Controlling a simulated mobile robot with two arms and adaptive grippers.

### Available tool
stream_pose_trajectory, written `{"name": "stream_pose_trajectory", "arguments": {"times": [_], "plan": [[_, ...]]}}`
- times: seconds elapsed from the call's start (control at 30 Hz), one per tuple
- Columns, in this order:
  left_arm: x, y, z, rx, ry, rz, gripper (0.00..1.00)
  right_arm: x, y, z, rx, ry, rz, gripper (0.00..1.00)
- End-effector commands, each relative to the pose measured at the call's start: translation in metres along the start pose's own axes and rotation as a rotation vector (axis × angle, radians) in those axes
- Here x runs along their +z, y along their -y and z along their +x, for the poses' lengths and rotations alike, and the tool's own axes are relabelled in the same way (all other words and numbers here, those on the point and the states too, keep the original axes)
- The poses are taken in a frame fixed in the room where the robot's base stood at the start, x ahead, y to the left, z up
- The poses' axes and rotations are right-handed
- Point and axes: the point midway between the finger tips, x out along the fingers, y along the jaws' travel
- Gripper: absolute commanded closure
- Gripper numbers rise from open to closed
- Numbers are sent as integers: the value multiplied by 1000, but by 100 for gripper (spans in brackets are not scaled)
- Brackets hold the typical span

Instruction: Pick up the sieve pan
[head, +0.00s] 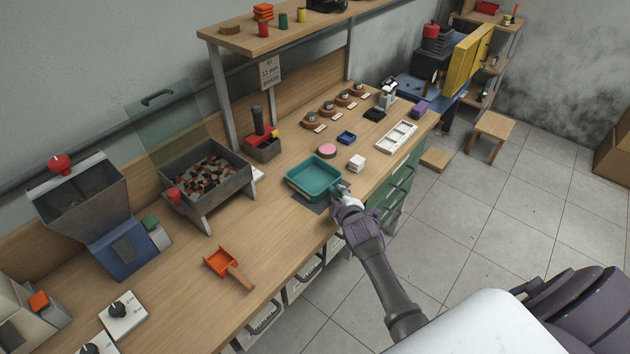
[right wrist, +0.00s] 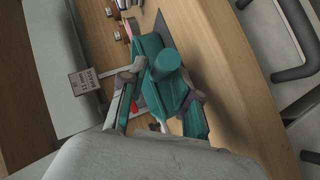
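The teal sieve pan (head: 312,176) is a square, shallow tray on a dark mat at the front edge of the bench. In the head view my right gripper (head: 343,193) is at its near right corner, by a short handle. In the right wrist view the round teal handle end (right wrist: 166,63) is between the two spread fingers of my right gripper (right wrist: 165,82). I see no clear grip on it; the contact faces are partly hidden. My left gripper is in neither view.
A metal hopper tray (head: 207,172) of dark and reddish pieces stands left of the pan. An orange scoop (head: 222,262) lies front left.

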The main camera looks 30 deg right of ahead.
Motion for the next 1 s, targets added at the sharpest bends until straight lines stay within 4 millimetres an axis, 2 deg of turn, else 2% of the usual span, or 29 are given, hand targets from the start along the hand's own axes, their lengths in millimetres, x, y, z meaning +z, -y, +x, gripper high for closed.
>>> {"name": "stream_pose_trajectory", "arguments": {"times": [0.27,0.47,0.5,1.0], "plan": [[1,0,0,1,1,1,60,0,0,4,1,-1,-1,68],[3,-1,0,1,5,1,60,0,0,4,1,-1,-1,98],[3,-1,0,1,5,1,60,0,0,4,1,-1,-1,100],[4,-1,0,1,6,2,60,-1,-3,4,4,-2,0,100]]}}
